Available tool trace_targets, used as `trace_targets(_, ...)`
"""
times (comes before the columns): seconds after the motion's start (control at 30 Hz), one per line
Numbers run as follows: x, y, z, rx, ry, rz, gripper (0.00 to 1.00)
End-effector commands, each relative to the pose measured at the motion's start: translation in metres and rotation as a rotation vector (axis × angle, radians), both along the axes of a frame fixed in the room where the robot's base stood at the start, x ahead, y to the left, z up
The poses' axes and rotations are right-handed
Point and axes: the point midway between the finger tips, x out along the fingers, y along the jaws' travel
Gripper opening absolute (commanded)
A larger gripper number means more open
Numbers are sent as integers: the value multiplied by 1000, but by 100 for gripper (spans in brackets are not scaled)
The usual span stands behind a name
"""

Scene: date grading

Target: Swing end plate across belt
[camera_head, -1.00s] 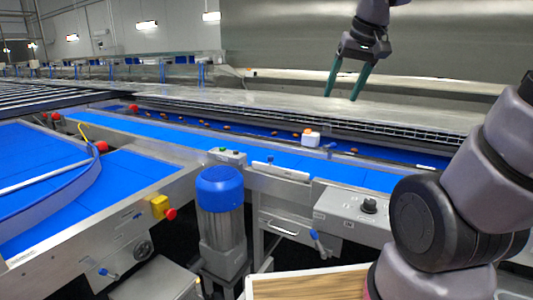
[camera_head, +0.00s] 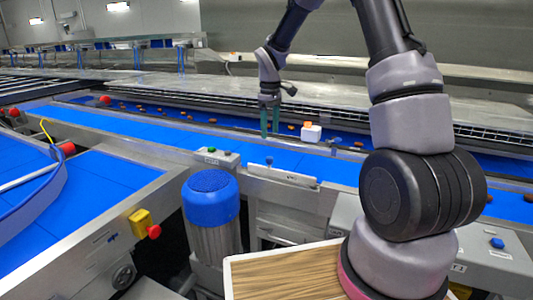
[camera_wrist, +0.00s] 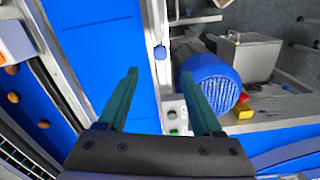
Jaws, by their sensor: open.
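A narrow metal plate (camera_head: 283,176) with a label lies along the near edge of the blue belt (camera_head: 235,150); I take it to be the end plate. A small blue knob (camera_head: 269,160) stands at its left end. My gripper (camera_head: 270,134) points down above the belt, just beyond the knob, open and empty. In the wrist view my green fingers (camera_wrist: 160,74) are spread apart. The blue knob also shows there (camera_wrist: 160,52), ahead of the gap between the fingertips and not touched by them. The plate's hinge cannot be made out.
A blue-capped motor (camera_head: 211,197) and a button box (camera_head: 216,157) stand on the near side. A white box (camera_head: 311,132) with an orange top sits beyond the belt, near a lane with dates. A wooden-topped board (camera_head: 285,275) is in front.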

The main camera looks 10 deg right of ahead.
Motion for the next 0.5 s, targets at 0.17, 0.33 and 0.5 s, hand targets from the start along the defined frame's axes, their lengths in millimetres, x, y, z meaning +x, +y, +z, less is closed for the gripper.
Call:
trace_targets(0.17, -2, 0, -28, 0, 6, -1, 67)
trace_targets(0.33, -2, 0, -61, 0, 5, -2, 67)
trace_targets(0.5, -2, -1, -87, 0, 4, -3, 67)
